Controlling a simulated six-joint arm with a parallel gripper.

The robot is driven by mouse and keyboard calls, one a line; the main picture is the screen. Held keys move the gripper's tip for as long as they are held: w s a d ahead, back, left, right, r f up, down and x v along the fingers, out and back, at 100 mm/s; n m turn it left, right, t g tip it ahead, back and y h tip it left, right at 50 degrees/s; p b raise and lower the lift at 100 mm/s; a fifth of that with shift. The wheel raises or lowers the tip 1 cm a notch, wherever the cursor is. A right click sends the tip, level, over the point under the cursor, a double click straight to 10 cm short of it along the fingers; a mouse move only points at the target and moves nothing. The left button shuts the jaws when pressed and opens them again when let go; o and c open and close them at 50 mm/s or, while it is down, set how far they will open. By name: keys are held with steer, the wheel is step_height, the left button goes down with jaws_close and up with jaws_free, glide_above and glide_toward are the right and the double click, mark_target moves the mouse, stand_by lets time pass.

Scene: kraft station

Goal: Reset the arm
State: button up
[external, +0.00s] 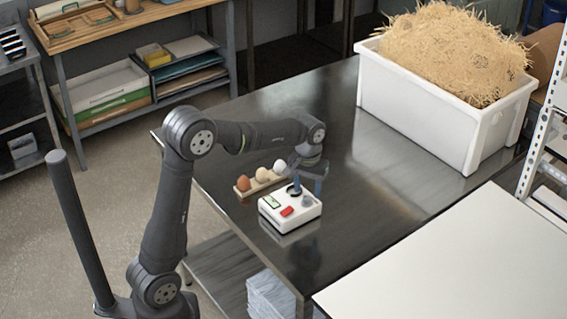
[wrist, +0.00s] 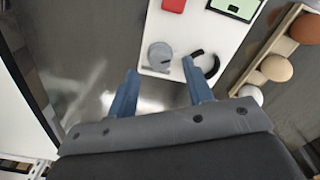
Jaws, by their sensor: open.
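My gripper (external: 308,184) is at the end of my arm, above the right rear part of a small white box on the dark metal table (external: 375,170). In the wrist view its two blue fingers (wrist: 160,88) are apart with nothing between them. The white box (external: 278,218) carries a red button (external: 287,211), a green-framed display (external: 271,201) and a grey knob (external: 306,201). In the wrist view the grey knob (wrist: 160,57) and a dark curved part (wrist: 207,66) lie just beyond the fingertips. I cannot tell whether a finger touches the box.
A wooden holder (external: 246,194) with a brown, a tan and a white egg stands beside the box. A large white bin (external: 420,95) of straw (external: 455,50) stands at the table's back right. A white tabletop (external: 470,265) lies front right. The table's middle is clear.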

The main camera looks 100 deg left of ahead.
step_height(320, 180, up, 15)
step_height(320, 180, down, 18)
steer(key=shift+r, duration=0.2)
steer(key=shift+f+n, duration=0.1)
steer(key=shift+n, duration=0.2)
steer(key=n, duration=1.1)
steer(key=shift+r+n, duration=0.3)
steer(key=shift+r, duration=0.75)
